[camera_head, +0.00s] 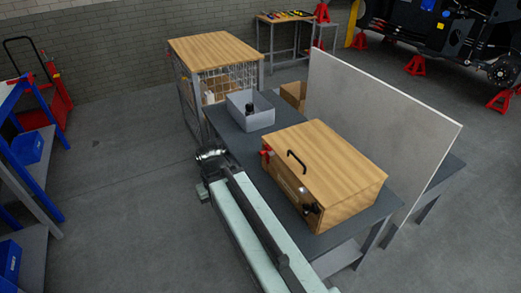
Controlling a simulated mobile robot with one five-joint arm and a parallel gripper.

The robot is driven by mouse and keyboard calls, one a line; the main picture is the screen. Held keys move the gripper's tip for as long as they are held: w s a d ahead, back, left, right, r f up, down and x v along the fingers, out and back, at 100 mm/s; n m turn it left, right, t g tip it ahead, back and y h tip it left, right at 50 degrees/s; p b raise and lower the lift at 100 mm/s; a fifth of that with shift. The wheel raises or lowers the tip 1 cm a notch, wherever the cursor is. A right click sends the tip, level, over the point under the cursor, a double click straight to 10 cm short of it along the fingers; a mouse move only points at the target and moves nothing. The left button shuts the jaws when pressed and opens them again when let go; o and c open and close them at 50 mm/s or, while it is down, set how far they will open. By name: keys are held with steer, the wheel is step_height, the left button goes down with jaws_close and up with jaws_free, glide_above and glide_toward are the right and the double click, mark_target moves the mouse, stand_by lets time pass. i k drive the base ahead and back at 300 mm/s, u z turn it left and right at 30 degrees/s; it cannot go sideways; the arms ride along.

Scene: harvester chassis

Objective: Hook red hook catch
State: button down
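A wooden box (335,158) with a closed lid and a black handle (297,161) on top sits on a dark grey table. A red hook catch (267,155) is at the left end of the box's front face; whether it is hooked is too small to tell. A black latch (311,208) is at the right end of that face. My arm reaches up from the bottom edge, left of the box. My gripper (203,191) seems to be at its far end, apart from the box; its fingers cannot be made out.
The dark table (232,142) carries a grey bin (250,112) with a black item inside, behind the box. A pale upright panel (375,120) stands along the right. A wood-topped wire cage (215,48) is behind. Open floor (120,200) lies left, before blue shelving (30,165).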

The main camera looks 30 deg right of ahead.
mark_target(268, 148)
steer(key=k, duration=1.15)
steer(key=u, duration=0.3)
steer(key=i, duration=0.85)
steer(key=u, duration=0.35)
steer(key=i, duration=1.2)
steer(key=z, duration=0.55)
